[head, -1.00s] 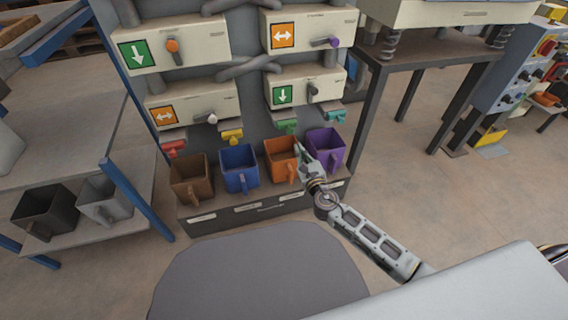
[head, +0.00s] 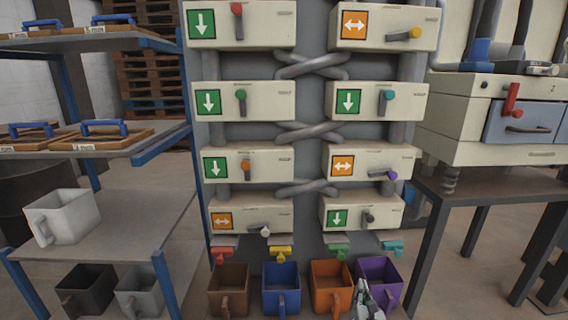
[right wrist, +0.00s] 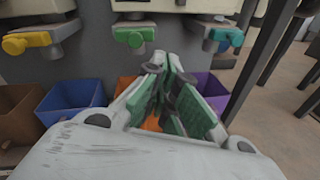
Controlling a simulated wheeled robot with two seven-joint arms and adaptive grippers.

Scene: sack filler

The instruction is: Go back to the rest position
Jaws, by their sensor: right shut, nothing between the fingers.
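My right gripper (head: 365,292) shows at the bottom of the head view, in front of the gap between the orange bin (head: 330,284) and the purple bin (head: 380,280). In the right wrist view the gripper (right wrist: 168,70) has its green-padded fingers together with nothing between them. The orange bin is mostly hidden behind the fingers there, and the purple bin (right wrist: 207,88) shows to their right. I cannot tell whether the fingers touch either bin. My left gripper is in neither view.
A brown bin (head: 229,287) and a blue bin (head: 281,286) stand left of the orange one. Coloured spouts, including a green one (right wrist: 133,37), hang above the bins. A shelf rack (head: 130,215) stands left, a table-mounted machine (head: 490,150) right.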

